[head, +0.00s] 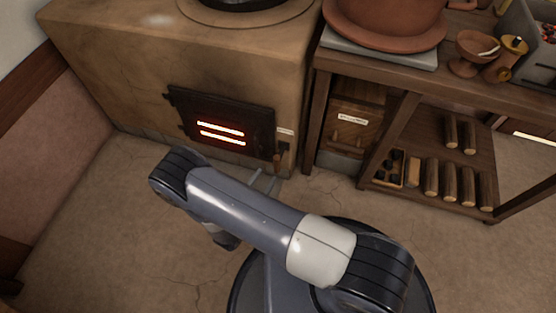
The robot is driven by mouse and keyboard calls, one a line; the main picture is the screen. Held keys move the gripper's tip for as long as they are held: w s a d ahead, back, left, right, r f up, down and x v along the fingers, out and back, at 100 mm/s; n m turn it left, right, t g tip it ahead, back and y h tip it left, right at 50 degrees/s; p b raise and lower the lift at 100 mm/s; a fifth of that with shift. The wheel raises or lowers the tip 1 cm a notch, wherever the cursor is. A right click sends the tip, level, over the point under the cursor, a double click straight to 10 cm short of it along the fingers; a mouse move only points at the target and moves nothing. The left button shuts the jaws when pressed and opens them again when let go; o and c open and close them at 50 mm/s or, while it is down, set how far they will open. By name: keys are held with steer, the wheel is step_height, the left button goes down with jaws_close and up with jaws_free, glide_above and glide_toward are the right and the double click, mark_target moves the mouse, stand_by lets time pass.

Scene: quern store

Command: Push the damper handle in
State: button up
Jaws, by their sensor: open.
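The damper handle (279,157) is a small brown grip on a dark plate, low on the front of the clay stove, just right of the black fire door. A pale label sits above it, too small to read. My gripper (265,181) shows only partly beyond my forearm, its light grey fingers apart and open. It is close in front of and below the damper handle in the picture. I cannot tell whether it touches the handle. I see nothing held between the fingers.
The fire door (222,121) has two glowing slots. To the right stands a wooden bench (480,100) with a large terracotta vessel (385,22) on top and several logs (448,181) on its lower shelf. The floor at left is clear.

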mark_target(275, 163)
steer(key=b+x, duration=0.2)
steer(key=x, duration=0.6)
steer(key=shift+w+d, duration=0.1)
steer(key=shift+d, duration=0.05)
steer(key=shift+c, duration=0.4)
jaws_close()
